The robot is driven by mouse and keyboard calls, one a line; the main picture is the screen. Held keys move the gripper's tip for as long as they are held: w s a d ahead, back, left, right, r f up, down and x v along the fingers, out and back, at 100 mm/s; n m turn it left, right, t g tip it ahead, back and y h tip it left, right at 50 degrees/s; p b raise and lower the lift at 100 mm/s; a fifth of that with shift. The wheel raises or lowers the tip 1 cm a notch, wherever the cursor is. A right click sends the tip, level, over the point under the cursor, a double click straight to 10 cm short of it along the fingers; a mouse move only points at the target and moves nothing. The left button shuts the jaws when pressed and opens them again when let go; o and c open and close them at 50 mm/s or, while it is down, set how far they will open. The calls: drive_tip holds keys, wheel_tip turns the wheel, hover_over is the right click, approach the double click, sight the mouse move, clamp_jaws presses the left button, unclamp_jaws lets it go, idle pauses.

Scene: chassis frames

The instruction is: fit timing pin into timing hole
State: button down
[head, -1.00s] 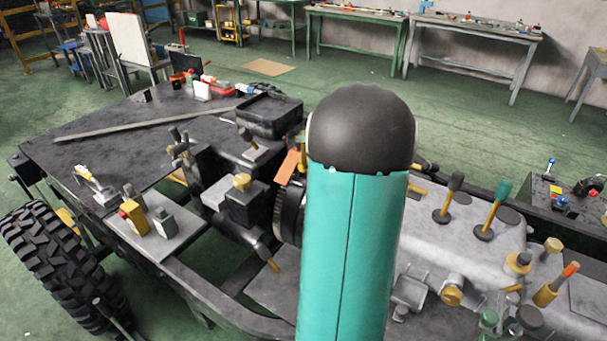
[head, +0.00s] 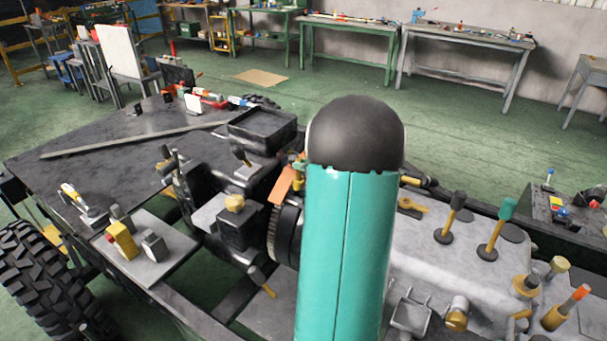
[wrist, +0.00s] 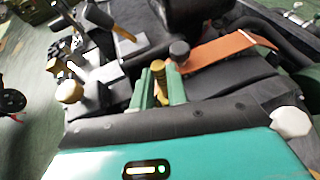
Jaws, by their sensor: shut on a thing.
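In the wrist view, my gripper (wrist: 160,88) shows as two green fingers closed on a yellow ribbed piece, which I take to be the timing pin (wrist: 158,72). The pin stands up between the fingers, and its lower end is hidden. A dark round knob (wrist: 179,52) is just right of it, beside an orange strip (wrist: 225,52). In the head view, my teal arm link hides most of the gripper. The orange strip also shows there (head: 283,186), left of the arm. I cannot make out the timing hole in either view.
A dark ribbed round part (head: 285,235) sits close left of my arm. Levers with dark and green knobs (head: 497,225) stand on the grey housing at right. A black tray (head: 262,133) and a long bar (head: 135,140) lie on the dark chassis deck.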

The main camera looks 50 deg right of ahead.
drive_tip(key=shift+d+f, duration=0.1)
drive_tip(key=shift+f, duration=1.55)
drive_tip(key=shift+f, duration=0.15)
drive_tip(key=c, duration=1.4)
unclamp_jaws()
drive_tip(key=shift+s+r, duration=0.25)
drive_tip(key=shift+s, duration=0.05)
drive_tip(key=v, duration=1.1)
drive_tip(key=shift+s+r, duration=0.1)
drive_tip(key=shift+s, duration=0.05)
